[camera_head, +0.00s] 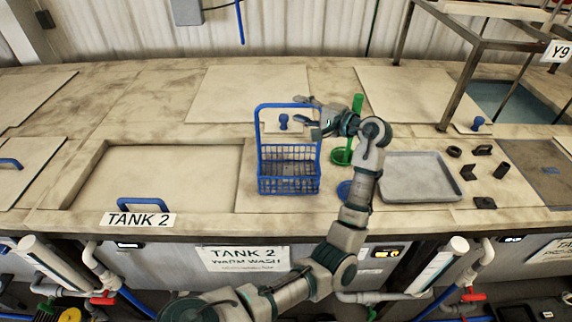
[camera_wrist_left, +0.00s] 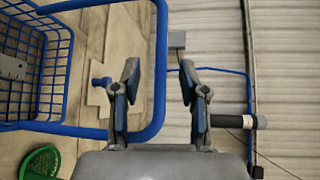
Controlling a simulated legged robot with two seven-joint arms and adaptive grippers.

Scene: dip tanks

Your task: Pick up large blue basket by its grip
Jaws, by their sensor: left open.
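The large blue basket (camera_head: 288,183) stands upright on the counter behind the front edge, with a wire-mesh body and a tall looped handle. Its grip, the top bar of the handle (camera_head: 276,106), is at the upper left of my left gripper. My left gripper (camera_head: 306,115) is open at the handle's upper right corner, fingers pointing left. In the left wrist view, the blue top bar (camera_wrist_left: 160,65) runs between the two open fingers (camera_wrist_left: 160,85); I cannot tell how deep it sits. The basket body (camera_wrist_left: 38,70) is at the left there. My right gripper is not in view.
A green round strainer (camera_head: 341,156) with an upright handle stands just right of the basket, with a blue round piece (camera_head: 345,190) in front. A grey tray (camera_head: 420,198) and several small black parts (camera_head: 485,203) lie further right. A closed tank lid (camera_head: 165,178) is left.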

